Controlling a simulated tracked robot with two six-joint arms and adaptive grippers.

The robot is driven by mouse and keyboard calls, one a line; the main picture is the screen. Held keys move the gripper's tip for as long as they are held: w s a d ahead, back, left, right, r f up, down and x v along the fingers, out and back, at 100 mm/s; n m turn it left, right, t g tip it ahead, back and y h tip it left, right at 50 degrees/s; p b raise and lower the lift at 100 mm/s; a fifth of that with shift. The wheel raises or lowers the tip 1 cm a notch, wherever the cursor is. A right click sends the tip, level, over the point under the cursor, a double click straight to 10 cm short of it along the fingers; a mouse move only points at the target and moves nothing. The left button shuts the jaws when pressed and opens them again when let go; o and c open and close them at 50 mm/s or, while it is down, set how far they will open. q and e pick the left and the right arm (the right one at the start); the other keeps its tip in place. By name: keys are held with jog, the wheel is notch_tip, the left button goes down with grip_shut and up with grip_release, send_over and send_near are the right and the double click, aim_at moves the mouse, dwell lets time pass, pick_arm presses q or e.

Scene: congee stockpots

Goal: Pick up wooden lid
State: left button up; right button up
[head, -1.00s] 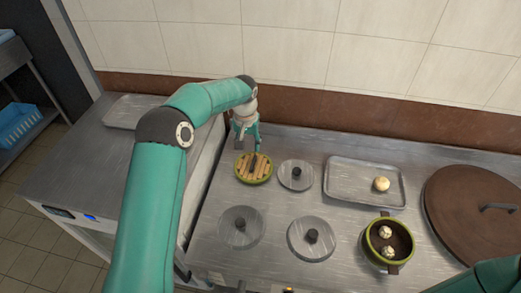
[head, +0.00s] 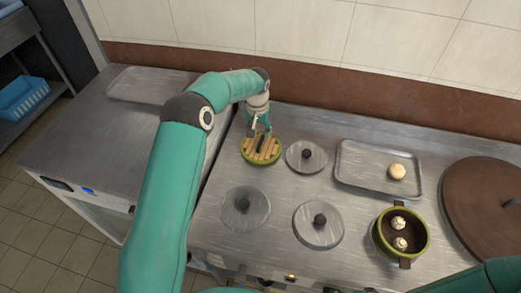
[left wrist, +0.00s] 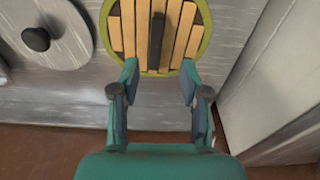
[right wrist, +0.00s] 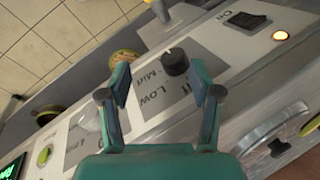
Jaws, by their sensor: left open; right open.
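The wooden lid (head: 261,149) is round, with light slats, a green rim and a dark bar handle. It lies at the back left of the steel stove top. In the left wrist view the lid (left wrist: 183,32) fills the top middle, its handle between the lines of my fingers. My left gripper (head: 259,127) is open and empty, just behind and above the lid, with its fingertips near the rim. In the left wrist view its fingers (left wrist: 159,80) are spread apart. My right gripper (right wrist: 163,85) is open and empty, in front of the stove's control panel.
Several grey metal lids with black knobs, such as this one (head: 306,156), lie near the wooden lid. A tray (head: 360,182) holds one bun. A green-rimmed pot (head: 382,243) holds two buns. A large brown lid (head: 478,205) lies at right.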

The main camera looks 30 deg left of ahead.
aim_at(261, 142)
pick_arm(q)
jog(key=f, duration=0.1)
jog(key=f+b, duration=0.1)
jog(key=f, duration=0.1)
jog(key=f+b, duration=0.1)
jog(key=f, duration=0.1)
jog(key=shift+d+f, duration=0.15)
jog(key=shift+d, duration=0.15)
jog(key=shift+c, duration=0.7)
grip_shut()
